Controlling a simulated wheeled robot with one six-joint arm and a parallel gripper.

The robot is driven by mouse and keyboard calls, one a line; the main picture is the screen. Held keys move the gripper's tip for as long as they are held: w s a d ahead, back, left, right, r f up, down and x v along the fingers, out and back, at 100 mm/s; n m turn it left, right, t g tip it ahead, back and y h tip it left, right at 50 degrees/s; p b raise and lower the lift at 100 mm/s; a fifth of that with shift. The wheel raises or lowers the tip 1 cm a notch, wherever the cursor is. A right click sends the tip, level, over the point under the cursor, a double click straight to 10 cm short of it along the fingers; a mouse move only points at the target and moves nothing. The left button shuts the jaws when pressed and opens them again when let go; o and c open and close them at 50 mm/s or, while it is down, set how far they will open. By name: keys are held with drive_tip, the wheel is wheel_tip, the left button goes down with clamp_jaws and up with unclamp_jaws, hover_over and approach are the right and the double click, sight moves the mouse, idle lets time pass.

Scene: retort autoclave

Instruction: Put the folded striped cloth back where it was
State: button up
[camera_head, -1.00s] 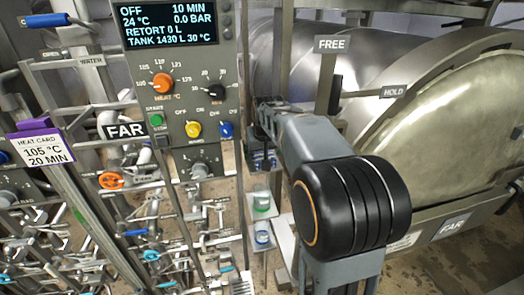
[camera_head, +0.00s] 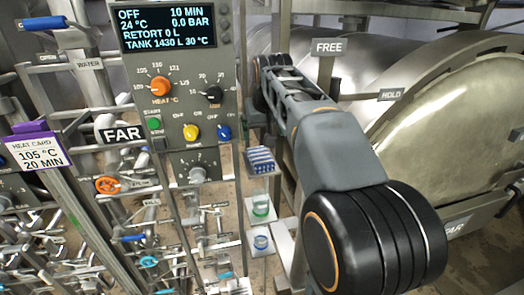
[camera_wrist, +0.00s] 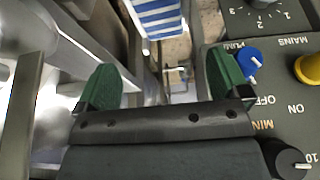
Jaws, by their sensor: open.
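The folded striped cloth (camera_head: 261,160), blue and white, lies on a small shelf just right of the control panel in the head view. It also shows at the top of the wrist view (camera_wrist: 158,18), beyond my fingertips and apart from them. My gripper (camera_wrist: 160,82) has two green-padded fingers spread wide with nothing between them. In the head view my arm reaches away toward the back, and I cannot make out the fingers there.
The control panel (camera_head: 188,85) with its knobs stands close beside the cloth; its face is near my right finger in the wrist view. The retort door (camera_head: 455,130) fills the right.

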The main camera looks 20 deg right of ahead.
drive_tip(key=s+a+f+n, duration=0.1)
drive_tip(key=s+a+f, duration=0.3)
drive_tip(key=s+f, duration=0.4)
drive_tip(key=s+a+f+n+y, duration=0.1)
drive_tip(key=s+a+f, duration=0.4)
drive_tip(key=s+f, duration=0.3)
drive_tip(key=shift+s+a+f, duration=0.2)
drive_tip(key=shift+s+f, duration=0.2)
drive_tip(key=shift+s, duration=0.25)
drive_tip(key=shift+c, duration=0.3)
